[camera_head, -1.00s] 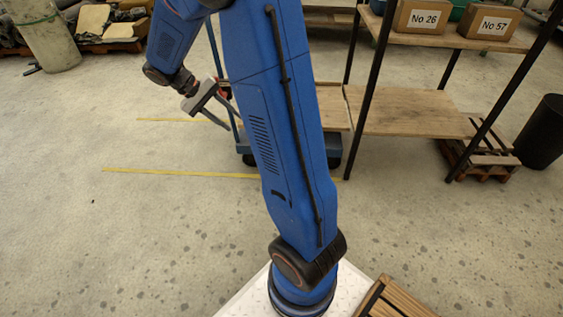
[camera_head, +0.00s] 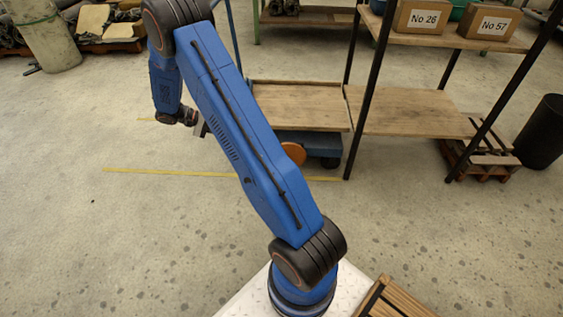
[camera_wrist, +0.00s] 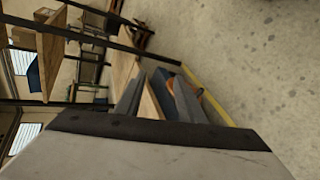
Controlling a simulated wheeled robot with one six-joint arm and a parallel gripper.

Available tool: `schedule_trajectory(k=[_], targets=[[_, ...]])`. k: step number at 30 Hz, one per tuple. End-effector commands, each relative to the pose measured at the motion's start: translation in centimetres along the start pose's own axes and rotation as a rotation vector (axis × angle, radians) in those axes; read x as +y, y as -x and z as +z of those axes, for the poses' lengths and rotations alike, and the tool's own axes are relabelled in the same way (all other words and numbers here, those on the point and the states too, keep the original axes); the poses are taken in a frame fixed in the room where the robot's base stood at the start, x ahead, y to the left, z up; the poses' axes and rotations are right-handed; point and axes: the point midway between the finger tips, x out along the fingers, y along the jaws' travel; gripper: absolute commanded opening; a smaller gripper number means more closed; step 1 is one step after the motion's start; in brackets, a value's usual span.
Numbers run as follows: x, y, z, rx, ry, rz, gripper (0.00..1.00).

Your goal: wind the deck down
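The deck (camera_head: 300,105) is a flat wooden board on a cart with a blue base (camera_head: 318,142), left of the shelving. An orange disc (camera_head: 293,153) shows at the cart's near side, partly behind my arm. Something orange also shows in the wrist view, beside the right finger. My gripper (camera_head: 202,130) hangs left of the cart, above the floor, and is largely hidden by my arm in the head view. In the wrist view, my gripper (camera_wrist: 158,92) has its two fingers apart, with wood visible beyond the gap. I see nothing held.
The shelving (camera_head: 410,110) bears boxes marked No 26 (camera_head: 422,17) and No 57 (camera_head: 489,25). A pallet (camera_head: 485,155) and a black bin (camera_head: 542,132) stand at the right. A yellow floor line (camera_head: 180,173) runs before the cart. Open floor lies in front and left.

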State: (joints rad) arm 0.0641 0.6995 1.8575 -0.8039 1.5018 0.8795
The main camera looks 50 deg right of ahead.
Motion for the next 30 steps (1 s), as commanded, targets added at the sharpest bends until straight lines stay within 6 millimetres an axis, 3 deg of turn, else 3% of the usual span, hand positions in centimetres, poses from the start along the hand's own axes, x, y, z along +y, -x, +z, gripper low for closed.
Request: schedule_trajectory(k=[12, 30], targets=[[-6.2, -3.9, -5.2, -0.008, -0.034, 0.182, 0.36], [-16.4, -10.9, -10.6, 0.038, -0.082, 0.431, 0.36]])
